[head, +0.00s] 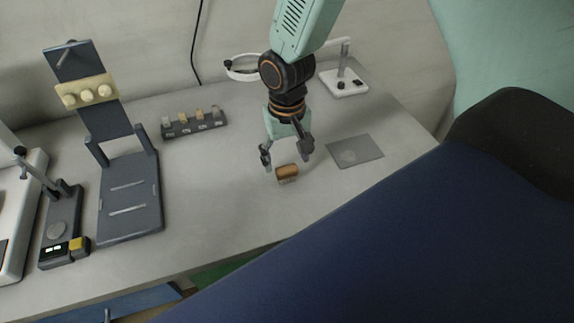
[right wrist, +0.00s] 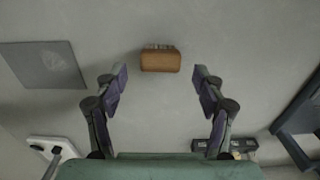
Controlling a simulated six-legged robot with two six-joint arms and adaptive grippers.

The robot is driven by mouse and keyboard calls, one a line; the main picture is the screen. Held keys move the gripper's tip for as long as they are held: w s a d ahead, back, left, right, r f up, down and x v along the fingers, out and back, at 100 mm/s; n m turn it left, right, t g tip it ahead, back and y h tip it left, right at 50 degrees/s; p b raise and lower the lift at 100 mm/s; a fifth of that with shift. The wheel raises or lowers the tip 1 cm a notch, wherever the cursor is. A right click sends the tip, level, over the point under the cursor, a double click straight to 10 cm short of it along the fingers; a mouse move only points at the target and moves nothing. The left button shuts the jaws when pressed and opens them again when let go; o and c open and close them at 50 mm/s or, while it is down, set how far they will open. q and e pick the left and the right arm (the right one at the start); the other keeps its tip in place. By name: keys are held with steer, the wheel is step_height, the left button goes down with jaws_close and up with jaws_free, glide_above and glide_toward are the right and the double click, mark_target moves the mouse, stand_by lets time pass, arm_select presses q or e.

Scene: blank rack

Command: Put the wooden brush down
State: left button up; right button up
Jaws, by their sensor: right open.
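The wooden brush (head: 287,173) is a small brown block with pale bristles. It lies on the grey table (head: 225,205), and it also shows in the right wrist view (right wrist: 161,61), just beyond the fingertips. My right gripper (head: 286,163) is open, with its two fingers apart and nothing between them. In the right wrist view the open fingers (right wrist: 160,82) sit either side of the line to the brush, not touching it. My left gripper is not in view.
A flat grey plate (head: 366,150) lies right of the brush. A dark rack (head: 195,123) with small blocks stands behind left. A dark stand (head: 130,200) and a small device (head: 58,230) are at left. A ring lamp (head: 343,84) stands at the back. Table around the brush is clear.

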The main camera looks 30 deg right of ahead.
mark_target(287, 168)
step_height(287, 168, up, 8)
steer(key=p, duration=0.1)
steer(key=shift+f, duration=0.15)
stand_by(0.4)
